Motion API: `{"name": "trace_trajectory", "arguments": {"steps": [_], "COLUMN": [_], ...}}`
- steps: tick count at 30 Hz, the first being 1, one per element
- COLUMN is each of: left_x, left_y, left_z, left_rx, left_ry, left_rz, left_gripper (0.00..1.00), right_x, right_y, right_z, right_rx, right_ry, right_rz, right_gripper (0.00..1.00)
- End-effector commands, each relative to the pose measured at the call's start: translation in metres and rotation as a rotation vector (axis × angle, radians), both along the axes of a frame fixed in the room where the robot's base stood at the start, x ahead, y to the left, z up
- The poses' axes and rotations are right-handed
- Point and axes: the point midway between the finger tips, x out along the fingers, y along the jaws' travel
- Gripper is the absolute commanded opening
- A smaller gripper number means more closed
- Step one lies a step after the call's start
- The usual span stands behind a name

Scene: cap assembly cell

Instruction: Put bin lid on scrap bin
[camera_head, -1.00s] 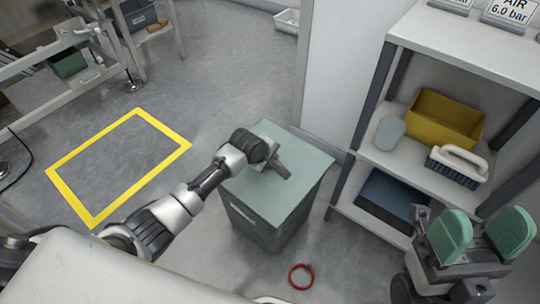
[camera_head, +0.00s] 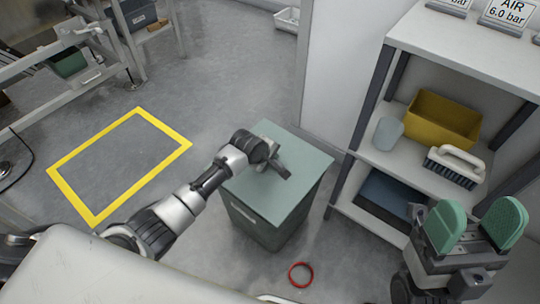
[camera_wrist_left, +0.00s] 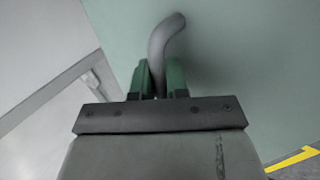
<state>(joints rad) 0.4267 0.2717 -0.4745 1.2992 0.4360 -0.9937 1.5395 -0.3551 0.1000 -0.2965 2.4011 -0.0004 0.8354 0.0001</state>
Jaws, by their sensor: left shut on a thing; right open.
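The grey-green scrap bin (camera_head: 262,226) stands on the floor in the middle of the head view. My left gripper (camera_head: 284,170) is over the lid. In the left wrist view its green fingers (camera_wrist_left: 160,80) are shut on the lid's curved grey handle (camera_wrist_left: 163,45). My right gripper (camera_head: 474,226) is open and empty at the lower right, its green pads apart.
A shelf unit (camera_head: 367,150) at the right holds a yellow bin (camera_head: 443,118), a brush (camera_head: 455,166) and a blue box (camera_head: 392,195). A red ring (camera_head: 300,274) lies on the floor before the scrap bin. A yellow floor outline (camera_head: 122,163) at the left is empty.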

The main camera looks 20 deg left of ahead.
Motion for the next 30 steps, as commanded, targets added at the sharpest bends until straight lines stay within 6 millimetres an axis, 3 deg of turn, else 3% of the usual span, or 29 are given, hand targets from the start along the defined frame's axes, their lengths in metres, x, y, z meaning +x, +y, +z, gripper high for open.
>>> {"name": "trace_trajectory", "arguments": {"steps": [30], "left_x": [0.0], "left_y": [0.0], "left_z": [-0.012], "left_rx": [0.001], "left_ry": [-0.002], "left_rz": [0.0], "left_gripper": [0.0], "right_x": [0.0], "right_y": [0.0], "right_z": [0.0], "right_rx": [-0.002], "right_ry": [0.005], "right_rz": [-0.001], "right_gripper": [0.64]}}
